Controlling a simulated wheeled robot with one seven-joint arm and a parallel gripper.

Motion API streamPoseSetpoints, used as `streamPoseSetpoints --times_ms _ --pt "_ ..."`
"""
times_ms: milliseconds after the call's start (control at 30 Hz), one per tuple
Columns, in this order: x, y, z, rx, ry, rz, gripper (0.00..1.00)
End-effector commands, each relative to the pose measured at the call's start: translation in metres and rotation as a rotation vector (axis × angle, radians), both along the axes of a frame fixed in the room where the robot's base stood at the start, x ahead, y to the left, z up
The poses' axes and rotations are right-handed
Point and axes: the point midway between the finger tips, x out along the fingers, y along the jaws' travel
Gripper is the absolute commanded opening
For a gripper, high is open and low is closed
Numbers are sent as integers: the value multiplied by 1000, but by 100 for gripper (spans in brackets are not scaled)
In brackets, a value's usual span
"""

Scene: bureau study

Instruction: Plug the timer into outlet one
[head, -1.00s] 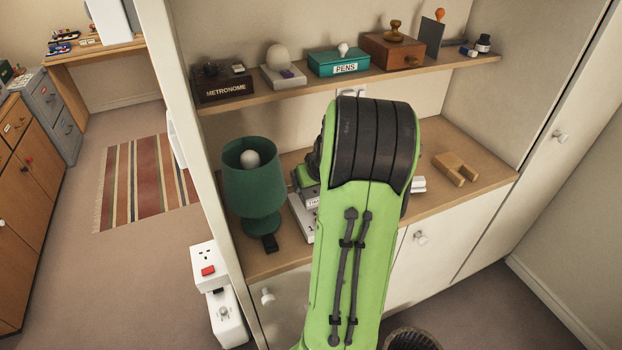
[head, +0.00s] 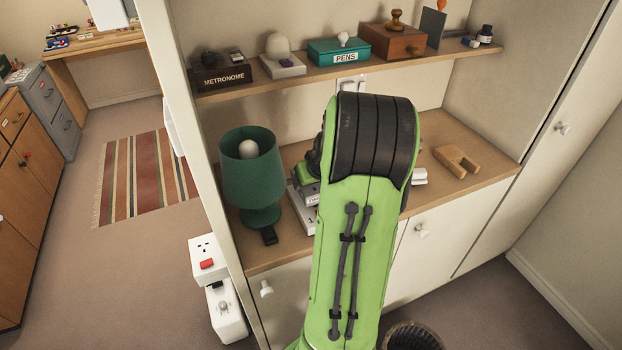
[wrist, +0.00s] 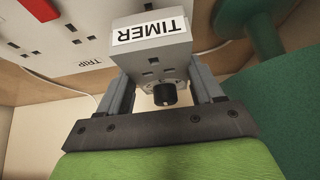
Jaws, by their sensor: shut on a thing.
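The timer (wrist: 152,52) is a grey block with a white TIMER label, upside down in the wrist view, socket slots and a black knob. My gripper (wrist: 163,80) is shut on it, one finger on each side. A white outlet board (wrist: 60,62) with slotted sockets, a red switch and a TRIP label lies beyond it. I cannot tell whether the timer touches the board, and its pins are hidden. In the head view, my arm hides most of the gripper, timer and board; part of the board (head: 302,214) shows beside the lamp. Which socket is outlet one is not readable.
A green lamp (head: 252,175) stands close left of the board, and at right in the wrist view (wrist: 285,80). A loaded shelf (head: 350,72) hangs above. A wooden piece (head: 457,160) lies on the right counter.

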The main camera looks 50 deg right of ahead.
Motion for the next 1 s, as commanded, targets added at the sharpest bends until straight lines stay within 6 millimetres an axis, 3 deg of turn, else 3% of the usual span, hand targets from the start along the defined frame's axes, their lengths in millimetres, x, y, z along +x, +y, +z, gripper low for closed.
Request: streamPoseSetpoints --times_ms 733,767,933,1000 --pt "0 0 -11 -1 -1 0 28" --pt "0 0 -11 -1 -1 0 69" --pt "0 0 -11 -1 -1 0 95" --pt "0 0 -11 -1 -1 0 96"
